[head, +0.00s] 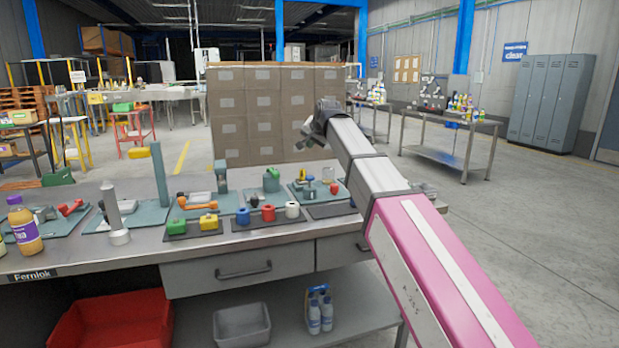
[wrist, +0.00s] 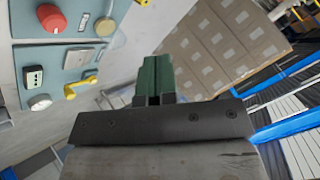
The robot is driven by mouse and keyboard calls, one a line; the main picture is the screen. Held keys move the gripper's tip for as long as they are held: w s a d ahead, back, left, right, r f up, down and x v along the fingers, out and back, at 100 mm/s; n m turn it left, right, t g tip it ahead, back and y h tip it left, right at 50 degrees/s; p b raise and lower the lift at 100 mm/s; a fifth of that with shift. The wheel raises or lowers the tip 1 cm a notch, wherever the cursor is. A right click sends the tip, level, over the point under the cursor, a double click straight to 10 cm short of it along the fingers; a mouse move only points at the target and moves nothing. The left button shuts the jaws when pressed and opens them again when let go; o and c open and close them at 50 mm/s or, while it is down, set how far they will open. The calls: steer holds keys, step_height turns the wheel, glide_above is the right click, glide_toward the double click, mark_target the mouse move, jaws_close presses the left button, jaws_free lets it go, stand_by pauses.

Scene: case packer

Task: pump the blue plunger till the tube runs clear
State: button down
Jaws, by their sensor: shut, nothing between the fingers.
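My gripper (head: 304,138) is raised above the back right of the workbench, in front of stacked boxes. In the wrist view its green-tipped fingers (wrist: 154,78) are together and empty. A small blue-topped part (head: 310,181) stands on a teal plate at the bench's right, below my gripper and apart from it; it may be the plunger, but it is too small to be sure. A blue knob-like block (head: 243,216) stands on a dark mat nearer the front edge. I cannot make out the tube or its contents.
Along the workbench (head: 140,254) stand a red block (head: 268,212), a white block (head: 292,209), a yellow block (head: 209,222) and other fixtures. A bottle (head: 24,226) stands at the left. Stacked boxes (head: 250,120) are behind the bench.

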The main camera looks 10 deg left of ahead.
steer(key=shift+f, duration=4.25)
steer(key=shift+f, duration=0.1)
steer(key=shift+f, duration=0.3)
steer(key=shift+f, duration=1.25)
steer(key=shift+r, duration=0.1)
stand_by(0.4)
steer(key=shift+r, duration=1.55)
steer(key=shift+r, duration=2.5)
